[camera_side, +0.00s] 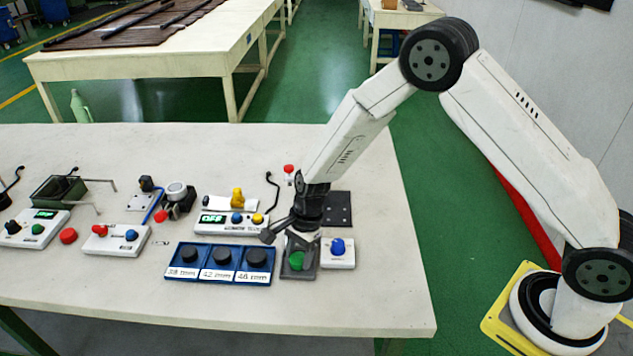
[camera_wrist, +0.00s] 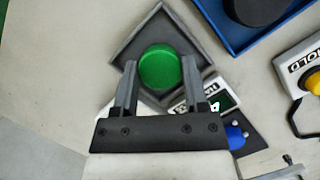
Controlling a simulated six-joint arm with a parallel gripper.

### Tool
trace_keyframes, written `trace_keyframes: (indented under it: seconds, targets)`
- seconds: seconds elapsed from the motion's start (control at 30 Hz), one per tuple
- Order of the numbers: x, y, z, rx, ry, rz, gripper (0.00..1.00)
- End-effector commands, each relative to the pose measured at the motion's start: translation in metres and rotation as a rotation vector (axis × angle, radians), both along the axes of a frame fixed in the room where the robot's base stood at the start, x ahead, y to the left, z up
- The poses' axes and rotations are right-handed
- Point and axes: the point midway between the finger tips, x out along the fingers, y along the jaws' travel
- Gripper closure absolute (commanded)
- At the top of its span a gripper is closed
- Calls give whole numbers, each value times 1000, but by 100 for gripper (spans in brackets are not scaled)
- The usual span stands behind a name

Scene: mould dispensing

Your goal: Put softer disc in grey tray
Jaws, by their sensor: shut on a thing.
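A green disc (camera_wrist: 160,67) is between the fingertips of my gripper (camera_wrist: 159,62) in the wrist view. My gripper is shut on it. The grey square tray (camera_wrist: 207,68) is under and around the disc; I cannot tell whether the disc touches its floor. In the side view the green disc (camera_side: 296,261) shows within the outline of the grey tray (camera_side: 300,275), with my gripper (camera_side: 294,243) just above. A red disc (camera_side: 68,236) lies on the table at the left. Softness cannot be seen.
A blue tray (camera_side: 218,281) with three black round pieces and size labels stands left of the grey tray. A box with a blue knob (camera_side: 338,253) is close on its right. A display box (camera_side: 229,223) is behind. The table's front edge is clear.

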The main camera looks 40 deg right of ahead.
Motion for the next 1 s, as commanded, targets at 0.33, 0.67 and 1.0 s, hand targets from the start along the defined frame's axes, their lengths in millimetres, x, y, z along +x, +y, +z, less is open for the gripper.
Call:
trace_keyframes:
  seconds: [0.33, 0.67, 1.0]
  targets:
    - [0, 0, -3, 0, 0, 0, 99]
    - [0, 0, -4, 0, -1, 0, 2]
    - [2, 1, 0, 1, -6, 0, 2]
